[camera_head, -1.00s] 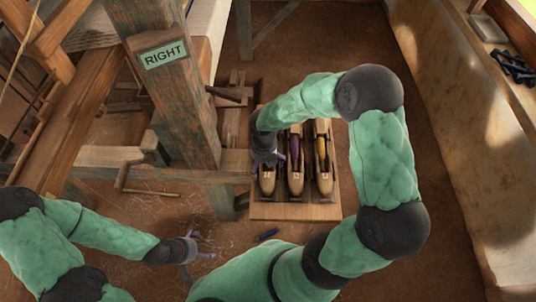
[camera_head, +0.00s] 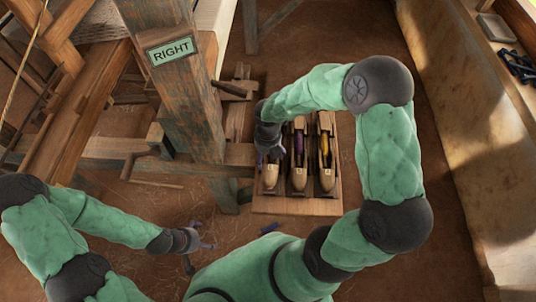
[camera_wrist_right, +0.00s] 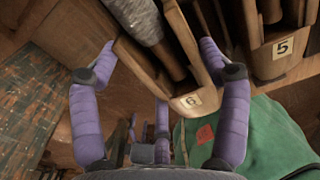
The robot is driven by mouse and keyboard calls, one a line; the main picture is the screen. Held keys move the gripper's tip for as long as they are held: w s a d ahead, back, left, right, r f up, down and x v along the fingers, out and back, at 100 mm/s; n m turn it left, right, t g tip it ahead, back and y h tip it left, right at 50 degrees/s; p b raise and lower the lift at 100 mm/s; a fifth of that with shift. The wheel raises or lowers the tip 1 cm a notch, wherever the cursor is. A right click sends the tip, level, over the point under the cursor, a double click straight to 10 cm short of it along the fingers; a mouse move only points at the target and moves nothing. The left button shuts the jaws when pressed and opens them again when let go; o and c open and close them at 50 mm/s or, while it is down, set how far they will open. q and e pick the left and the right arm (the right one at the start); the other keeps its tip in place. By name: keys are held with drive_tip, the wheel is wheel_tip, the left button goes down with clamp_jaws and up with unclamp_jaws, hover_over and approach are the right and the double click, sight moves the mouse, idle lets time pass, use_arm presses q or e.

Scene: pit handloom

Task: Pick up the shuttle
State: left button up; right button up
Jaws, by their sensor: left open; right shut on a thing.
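I cannot tell whether this shuttle is clear of the rack. My left gripper (camera_head: 203,241) is open and empty, low over the floor at the lower left.
A shuttle with purple thread (camera_head: 299,178) and one with yellow thread (camera_head: 326,175) sit close to the right. A low wall (camera_head: 450,110) is at the right.

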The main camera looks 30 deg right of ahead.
drive_tip(key=s+a+r+p, duration=0.1)
drive_tip(key=r, duration=0.1)
drive_tip(key=s+a+r+p, duration=0.1)
drive_tip(key=r, duration=0.1)
drive_tip(key=s+a+r+p, duration=0.1)
drive_tip(key=r, duration=0.2)
drive_tip(key=shift+a, duration=0.15)
drive_tip(key=s+a+r+p, duration=0.3)
drive_tip(key=s+a+r, duration=0.1)
drive_tip(key=s+a, duration=0.2)
drive_tip(key=shift+s+a, duration=0.25)
drive_tip(key=shift+a, duration=0.25)
drive_tip(key=shift+w, duration=0.1)
